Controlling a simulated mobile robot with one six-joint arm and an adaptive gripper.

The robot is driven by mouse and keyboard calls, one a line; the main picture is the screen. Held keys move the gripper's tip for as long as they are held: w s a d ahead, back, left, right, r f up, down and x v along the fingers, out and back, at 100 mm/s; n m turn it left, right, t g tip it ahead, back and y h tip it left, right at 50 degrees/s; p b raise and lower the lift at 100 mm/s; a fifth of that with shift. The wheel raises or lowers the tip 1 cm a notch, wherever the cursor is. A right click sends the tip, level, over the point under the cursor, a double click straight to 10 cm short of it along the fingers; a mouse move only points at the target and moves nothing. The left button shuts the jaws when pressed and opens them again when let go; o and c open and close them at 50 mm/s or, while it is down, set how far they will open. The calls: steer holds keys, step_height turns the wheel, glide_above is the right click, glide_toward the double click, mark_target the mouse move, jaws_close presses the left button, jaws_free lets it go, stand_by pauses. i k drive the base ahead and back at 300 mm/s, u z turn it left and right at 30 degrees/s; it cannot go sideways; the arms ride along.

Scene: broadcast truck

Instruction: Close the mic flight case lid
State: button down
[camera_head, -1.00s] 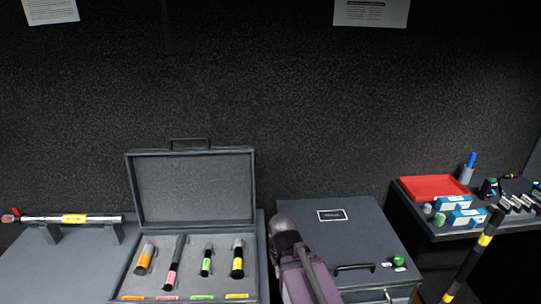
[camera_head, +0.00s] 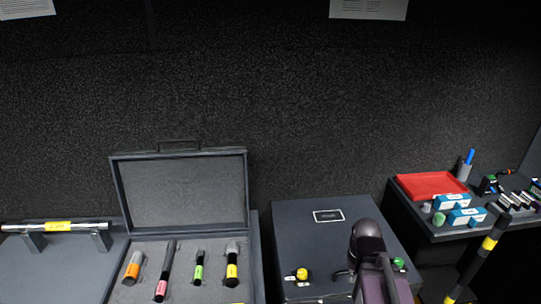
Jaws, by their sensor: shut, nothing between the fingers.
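The mic flight case (camera_head: 252,275) stands open on the left worktop, its front edge cut off by the picture's bottom. Its lid (camera_head: 182,192) is raised upright at the back, with a handle on top. Several microphones lie in the grey foam, with orange (camera_head: 132,267), pink (camera_head: 161,288), green (camera_head: 199,271) and yellow (camera_head: 232,267) bands. My arm shows at the lower right in front of the closed dark case, to the right of the mic case. My gripper's fingers do not show.
A closed dark case (camera_head: 295,225) with a white label, a yellow knob (camera_head: 301,274) and a green knob (camera_head: 399,264) stands right of the mic case. A striped pole (camera_head: 489,243) and a side table with a red tray (camera_head: 430,184) are farther right. A rod (camera_head: 58,227) rests on supports at left.

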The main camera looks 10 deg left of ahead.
mark_target(198, 189)
steer(key=z, duration=0.45)
steer(key=k, duration=1)
steer(key=u, duration=1.25)
steer(key=i, duration=0.95)
